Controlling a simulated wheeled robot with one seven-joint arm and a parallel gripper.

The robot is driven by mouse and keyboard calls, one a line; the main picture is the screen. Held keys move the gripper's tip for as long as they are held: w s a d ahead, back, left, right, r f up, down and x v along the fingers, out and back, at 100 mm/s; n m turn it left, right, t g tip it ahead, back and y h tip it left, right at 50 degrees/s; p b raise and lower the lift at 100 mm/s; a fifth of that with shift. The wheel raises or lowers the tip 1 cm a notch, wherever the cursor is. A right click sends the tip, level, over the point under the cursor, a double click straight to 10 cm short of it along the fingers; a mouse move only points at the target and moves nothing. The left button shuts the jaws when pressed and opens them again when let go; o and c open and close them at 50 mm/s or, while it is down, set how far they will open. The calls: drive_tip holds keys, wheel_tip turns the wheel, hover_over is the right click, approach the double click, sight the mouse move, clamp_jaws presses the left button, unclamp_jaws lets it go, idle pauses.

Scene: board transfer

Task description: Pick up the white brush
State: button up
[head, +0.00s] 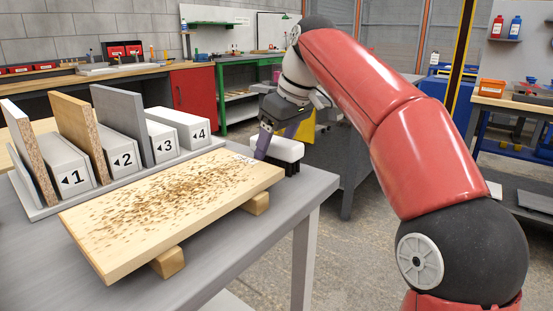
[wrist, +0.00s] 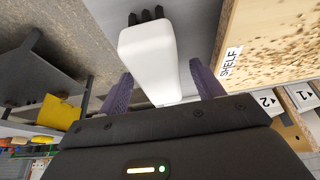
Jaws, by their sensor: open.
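The white brush (head: 286,150) with dark bristles stands on the grey table at its far right corner, just beyond the wooden board. It also shows in the wrist view (wrist: 150,60), where its white body lies between my two purple fingers. My gripper (wrist: 165,92) is open, with one finger on each side of the brush and a gap visible beside it. In the head view my gripper (head: 264,140) comes down at the brush from behind, and part of it is hidden by the brush.
A wooden board (head: 130,245) covered in brown shavings lies on two wooden blocks (head: 168,262) next to the brush. Behind it stands a rack with numbered grey blocks (head: 122,157) and upright boards. The grey table (head: 270,240) is bare at its front right.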

sight(274, 139)
drive_tip(key=shift+x, duration=0.85)
drive_tip(key=shift+f, duration=0.25)
drive_tip(key=c, duration=1.1)
drive_tip(key=shift+c, duration=0.2)
drive_tip(key=shift+r, duration=0.1)
wheel_tip(274, 139, up, 9)
drive_tip(key=p, duration=0.3)
drive_tip(key=shift+a+f+p, duration=0.1)
drive_tip(key=shift+f+p, duration=0.1)
drive_tip(key=shift+p, duration=0.1)
drive_tip(key=shift+r, duration=0.85)
